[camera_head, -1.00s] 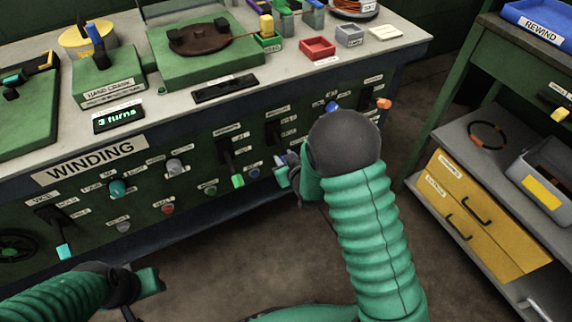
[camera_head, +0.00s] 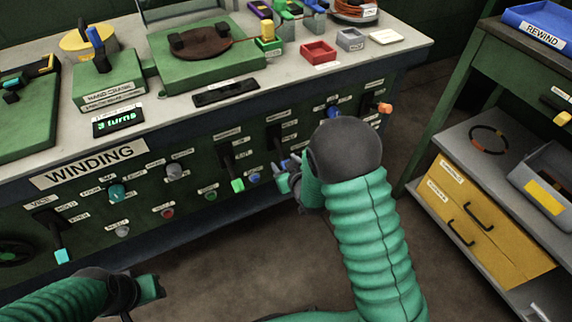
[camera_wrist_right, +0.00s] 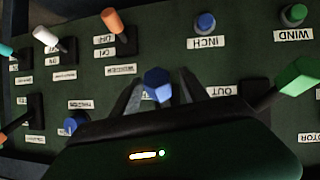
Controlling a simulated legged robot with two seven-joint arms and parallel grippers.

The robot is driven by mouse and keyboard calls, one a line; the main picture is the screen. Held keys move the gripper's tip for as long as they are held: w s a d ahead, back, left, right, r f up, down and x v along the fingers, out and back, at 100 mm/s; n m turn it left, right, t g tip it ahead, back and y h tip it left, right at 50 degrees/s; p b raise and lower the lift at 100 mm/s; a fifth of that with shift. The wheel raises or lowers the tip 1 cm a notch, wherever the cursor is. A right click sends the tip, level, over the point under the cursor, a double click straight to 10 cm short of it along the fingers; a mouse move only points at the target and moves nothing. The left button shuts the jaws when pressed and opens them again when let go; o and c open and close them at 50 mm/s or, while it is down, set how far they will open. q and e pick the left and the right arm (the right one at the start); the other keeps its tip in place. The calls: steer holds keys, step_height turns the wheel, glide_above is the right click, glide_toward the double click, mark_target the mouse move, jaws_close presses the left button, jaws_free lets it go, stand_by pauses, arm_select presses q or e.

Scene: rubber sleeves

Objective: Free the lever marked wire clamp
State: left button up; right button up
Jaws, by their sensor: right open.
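In the right wrist view, a lever with a blue tip (camera_wrist_right: 157,84) stands between the spread fingers of my right gripper (camera_wrist_right: 158,92). I cannot tell whether either finger touches it. In the head view my right gripper (camera_head: 290,178) is at the front panel, partly hidden behind my arm, beside this lever's dark slot (camera_head: 274,138). The small labels there are too blurred for me to find "wire clamp"; "OUT" reads beside the blue tip in the wrist view. A green-tipped lever (camera_head: 237,185) is to the left. My left gripper (camera_head: 148,290) is low at the left, away from the panel.
Close by in the wrist view are an orange-tipped lever (camera_wrist_right: 115,22), a white-tipped lever (camera_wrist_right: 45,36), the blue INCH button (camera_wrist_right: 205,22) and a green tip (camera_wrist_right: 300,78). A shelf with yellow drawers (camera_head: 480,220) stands right. Floor between is clear.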

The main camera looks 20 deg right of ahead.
steer(key=p+v, duration=1.6)
steer(key=shift+s+r, duration=0.2)
steer(key=shift+s, duration=0.1)
steer(key=s+a+r+m+g, duration=0.1)
steer(key=s+a+r+g, duration=0.2)
steer(key=s+r+g, duration=0.7)
steer(key=w+d+p+v, duration=0.1)
steer(key=w+p+v, duration=0.2)
steer(key=p+v, duration=1)
steer(key=shift+s+a+r+y, duration=0.25)
steer(key=shift+s+r+y, duration=0.25)
steer(key=shift+r, duration=0.35)
